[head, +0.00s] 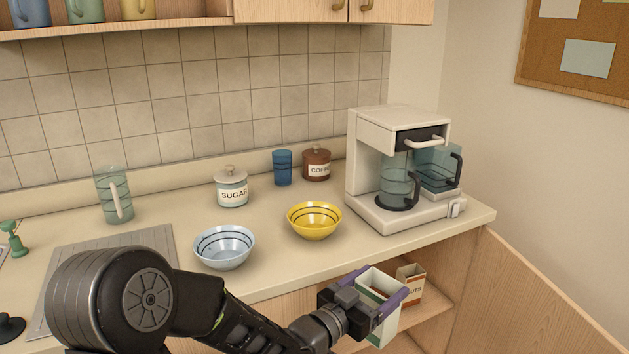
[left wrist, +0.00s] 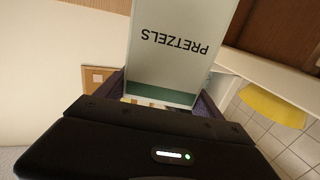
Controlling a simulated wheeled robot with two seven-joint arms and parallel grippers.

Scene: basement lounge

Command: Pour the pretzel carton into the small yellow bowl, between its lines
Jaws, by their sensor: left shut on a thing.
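The pretzel carton (head: 389,329) is white and green, with its top open towards the head camera. Its PRETZELS label faces my left wrist camera (left wrist: 178,45). My left gripper (head: 377,289) has purple fingers shut on the carton's two sides. It holds the carton in front of the counter's edge, to the lower right of the yellow bowl. The small yellow bowl (head: 315,222) stands on the counter with dark lines around its inside; it also shows in the left wrist view (left wrist: 272,106). Its inside looks empty. My right gripper is not in view.
A pale blue lined bowl (head: 224,248) stands left of the yellow one. Behind are a sugar jar (head: 232,188), a blue cup (head: 282,168) and a coffee jar (head: 316,164). A coffee maker (head: 367,160) stands right. Another carton (head: 412,285) sits in the open cabinet below.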

